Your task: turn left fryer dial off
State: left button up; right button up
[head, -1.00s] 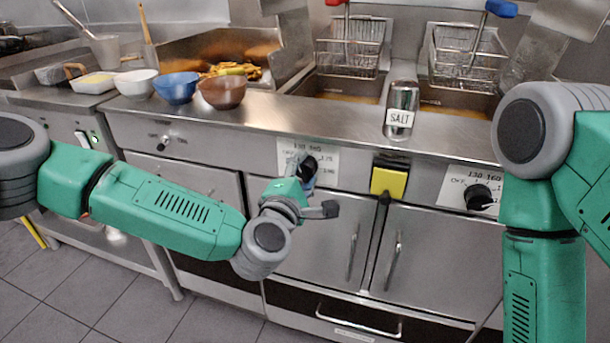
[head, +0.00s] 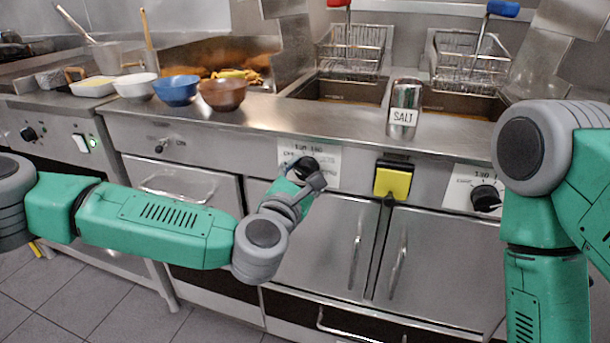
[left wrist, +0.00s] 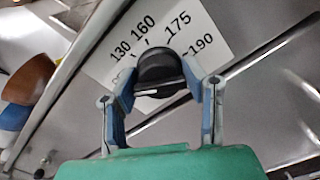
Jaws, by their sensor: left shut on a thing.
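The left fryer dial (head: 306,168) is a black knob on a white temperature label (head: 328,160) on the steel front panel. In the left wrist view the dial (left wrist: 160,72) sits between the two blue-grey fingers of my left gripper (left wrist: 168,90), which is shut on it. The label's numbers 130, 160, 175 and 190 show around the knob; the OFF end is mostly hidden by a finger. In the head view the left gripper (head: 304,184) reaches the dial from below and partly covers it. My right gripper is out of view; only the right arm shows.
The right fryer dial (head: 485,197) is on its own label to the right. A yellow box (head: 391,182) sits between the dials. A salt shaker (head: 403,108) and bowls (head: 222,94) stand on the counter ledge. Cabinet doors (head: 325,240) are below.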

pick_arm(q)
jog(key=shift+s+f, duration=0.1)
jog(key=shift+f, duration=0.25)
jog(key=o, duration=1.2)
jog(key=shift+c, duration=0.2)
jog(key=shift+r, duration=0.1)
jog(key=shift+r, duration=0.1)
jog(key=v, duration=1.1)
jog(key=shift+s, duration=0.35)
jog(key=shift+a, duration=0.15)
